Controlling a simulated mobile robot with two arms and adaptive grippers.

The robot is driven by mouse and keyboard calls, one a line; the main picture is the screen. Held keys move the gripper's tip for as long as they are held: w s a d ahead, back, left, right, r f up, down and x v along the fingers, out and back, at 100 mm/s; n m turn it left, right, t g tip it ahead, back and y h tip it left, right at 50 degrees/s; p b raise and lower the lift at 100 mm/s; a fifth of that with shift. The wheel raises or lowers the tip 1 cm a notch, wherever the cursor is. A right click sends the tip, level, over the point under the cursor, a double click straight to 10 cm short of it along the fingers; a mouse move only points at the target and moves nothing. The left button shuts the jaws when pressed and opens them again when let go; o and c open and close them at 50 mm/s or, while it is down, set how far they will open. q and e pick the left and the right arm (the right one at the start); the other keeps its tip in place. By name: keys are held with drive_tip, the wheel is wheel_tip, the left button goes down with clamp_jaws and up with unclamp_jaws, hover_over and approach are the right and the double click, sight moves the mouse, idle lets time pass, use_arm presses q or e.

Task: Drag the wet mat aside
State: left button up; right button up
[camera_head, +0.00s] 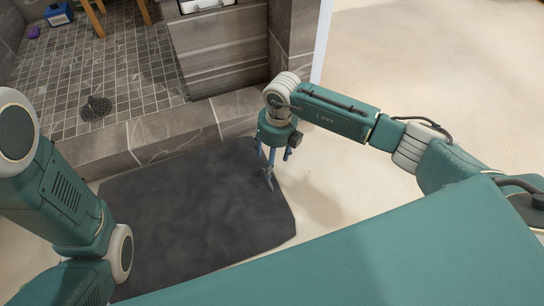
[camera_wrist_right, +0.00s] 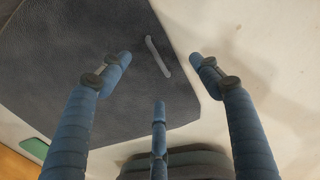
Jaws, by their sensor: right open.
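The wet mat (camera_head: 190,215) is a dark grey, flat sheet on the floor in front of the shower step. My right gripper (camera_head: 268,178) hangs over the mat's right side with its fingers pointing down. In the right wrist view, my right gripper (camera_wrist_right: 160,68) has its blue fingers spread with nothing between them. A short light grey bar (camera_wrist_right: 158,56) lies on the mat (camera_wrist_right: 90,55) near its edge, ahead of the fingers. I cannot tell if the fingertips touch the mat. My left arm shows at the left, but its gripper is out of view.
A tiled shower floor with a round drain (camera_head: 96,107) lies behind a raised stone curb (camera_head: 175,135). A blue box (camera_head: 58,14), a purple object (camera_head: 33,32) and wooden legs (camera_head: 94,18) stand inside it. Pale floor (camera_head: 400,50) is clear to the right.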

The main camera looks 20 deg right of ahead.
drive_tip(key=f+b, duration=0.2)
drive_tip(key=f, duration=0.1)
drive_tip(key=f+b, duration=0.1)
drive_tip(key=f, duration=0.2)
drive_tip(key=a+f+b, duration=0.1)
drive_tip(key=f+b, duration=0.1)
drive_tip(key=f, duration=0.1)
drive_tip(key=shift+b, duration=0.35)
clamp_jaws()
